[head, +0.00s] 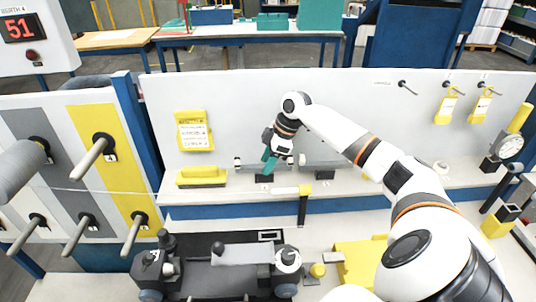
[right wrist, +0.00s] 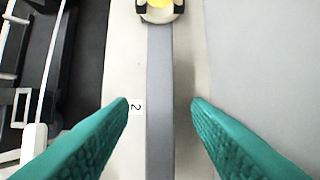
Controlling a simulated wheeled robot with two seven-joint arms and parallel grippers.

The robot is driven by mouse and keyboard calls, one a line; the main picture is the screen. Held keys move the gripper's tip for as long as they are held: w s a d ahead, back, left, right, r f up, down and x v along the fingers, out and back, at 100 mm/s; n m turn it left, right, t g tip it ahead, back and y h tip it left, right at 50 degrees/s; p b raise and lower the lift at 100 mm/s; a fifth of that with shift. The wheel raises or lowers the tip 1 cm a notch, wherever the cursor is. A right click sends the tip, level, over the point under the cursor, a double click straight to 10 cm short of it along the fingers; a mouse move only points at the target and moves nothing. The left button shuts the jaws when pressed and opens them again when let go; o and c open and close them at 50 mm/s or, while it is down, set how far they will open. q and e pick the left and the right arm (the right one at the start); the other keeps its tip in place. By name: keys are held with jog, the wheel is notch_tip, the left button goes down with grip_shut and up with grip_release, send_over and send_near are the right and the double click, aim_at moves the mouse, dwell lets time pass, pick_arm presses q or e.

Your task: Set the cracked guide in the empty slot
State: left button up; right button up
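My right gripper (head: 268,165) points down over the back shelf in the head view. In the right wrist view its two teal fingers (right wrist: 160,100) are apart, with no contact on anything between them. A long grey bar (right wrist: 160,120) runs below and between the fingers, beside a label marked 2 (right wrist: 135,106). A pale round part with a yellow centre (right wrist: 159,8) sits at the far end of that bar. I cannot tell which part is the cracked guide; no crack shows. I cannot make out the empty slot. My left gripper is not in view.
A grey bar-like part (head: 322,163) lies on the shelf right of my gripper. Dark machine units (head: 215,272) and a yellow tray (head: 358,262) are in front. A panel with pegs (head: 88,160) stands left.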

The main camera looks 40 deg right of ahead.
jog(key=b+v, duration=0.1)
jog(key=v, duration=1.1)
jog(key=shift+b, duration=0.4)
jog(key=shift+a, duration=0.15)
